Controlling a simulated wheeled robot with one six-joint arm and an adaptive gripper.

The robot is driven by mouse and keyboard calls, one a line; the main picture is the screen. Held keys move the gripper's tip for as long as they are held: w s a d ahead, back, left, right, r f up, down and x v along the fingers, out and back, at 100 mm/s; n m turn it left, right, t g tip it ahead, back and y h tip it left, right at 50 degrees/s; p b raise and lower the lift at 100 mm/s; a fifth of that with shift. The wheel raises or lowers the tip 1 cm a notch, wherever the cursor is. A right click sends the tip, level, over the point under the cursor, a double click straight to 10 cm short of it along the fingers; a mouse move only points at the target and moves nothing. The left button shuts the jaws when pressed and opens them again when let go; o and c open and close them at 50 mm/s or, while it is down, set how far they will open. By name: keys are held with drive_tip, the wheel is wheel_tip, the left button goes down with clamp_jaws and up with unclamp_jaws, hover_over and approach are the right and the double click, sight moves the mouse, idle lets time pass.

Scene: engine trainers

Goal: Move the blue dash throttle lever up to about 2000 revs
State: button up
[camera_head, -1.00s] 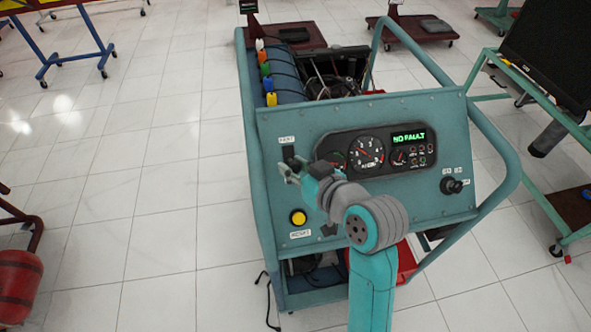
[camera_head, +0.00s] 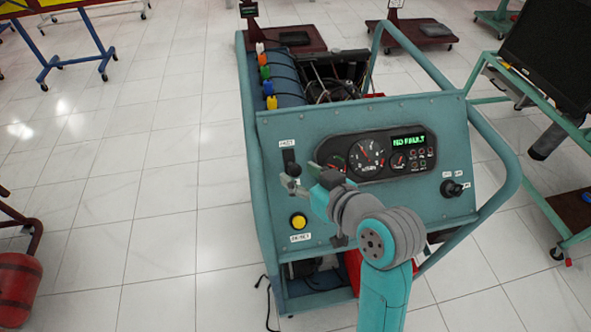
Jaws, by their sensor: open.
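The teal dash panel (camera_head: 445,125) faces me on the engine trainer. The green display (camera_head: 408,140) reads NO FAULT.
A yellow button (camera_head: 299,221) with a label sits below my gripper. A black key switch (camera_head: 452,187) is at the panel's right. A teal tube rail (camera_head: 507,165) curves around the right side. A monitor stand (camera_head: 498,85) is further right.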

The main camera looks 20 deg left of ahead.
drive_tip(key=v, duration=0.9)
drive_tip(key=s+d+f+m+t+h, duration=0.3)
drive_tip(key=s+d+f+m, duration=0.15)
drive_tip(key=d+f, duration=0.45)
drive_tip(key=s+d+f+m+t+h, duration=0.3)
drive_tip(key=s+d+f+m+h, duration=0.15)
drive_tip(key=d+f, duration=0.45)
drive_tip(key=s+d+m+t+h, duration=0.1)
drive_tip(key=s+d, duration=0.3)
drive_tip(key=s, duration=0.6)
drive_tip(key=s+d+t+h, duration=0.1)
drive_tip(key=s+d+h, duration=0.2)
drive_tip(key=s, duration=0.7)
drive_tip(key=shift+d+r+m, duration=0.4)
drive_tip(key=shift+d, duration=0.5)
